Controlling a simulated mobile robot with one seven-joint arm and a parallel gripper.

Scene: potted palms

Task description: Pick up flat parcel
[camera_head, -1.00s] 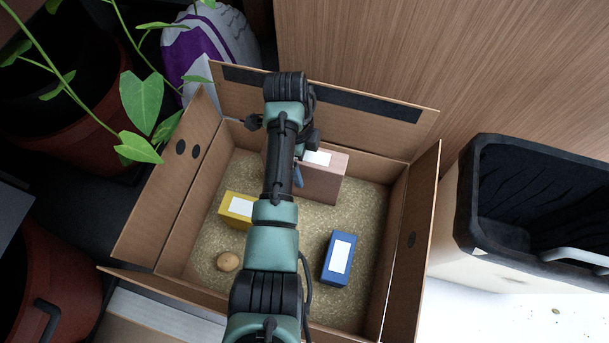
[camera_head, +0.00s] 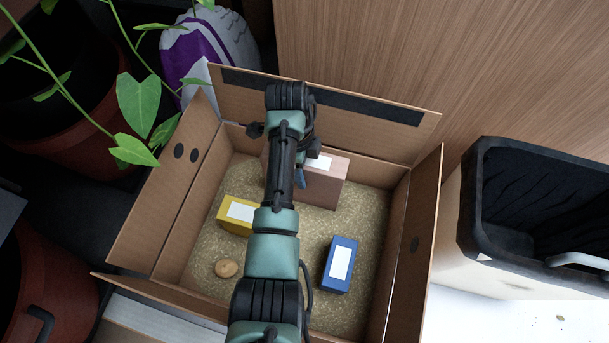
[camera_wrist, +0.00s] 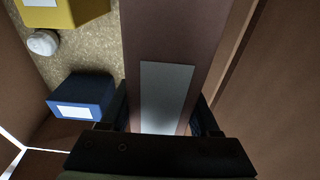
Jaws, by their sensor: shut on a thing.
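The flat parcel is a brownish-pink box (camera_head: 328,188) with a white label on top. It stands near the back wall inside the open cardboard box. In the wrist view the parcel (camera_wrist: 220,20) fills the middle, its pale label facing me. My gripper (camera_wrist: 162,95) is shut on it, with one dark finger on each side. In the head view my arm hides the parcel's left part and most of my gripper. I cannot tell whether the parcel's underside touches the box floor.
The cardboard box (camera_head: 178,215) has its flaps open and a grainy tan floor. A yellow box (camera_head: 236,212), a blue box (camera_head: 340,265) and a round tan thing (camera_head: 226,268) lie in it. A black-rimmed bin (camera_head: 475,190) stands right; a leafy plant (camera_head: 135,105) overhangs left.

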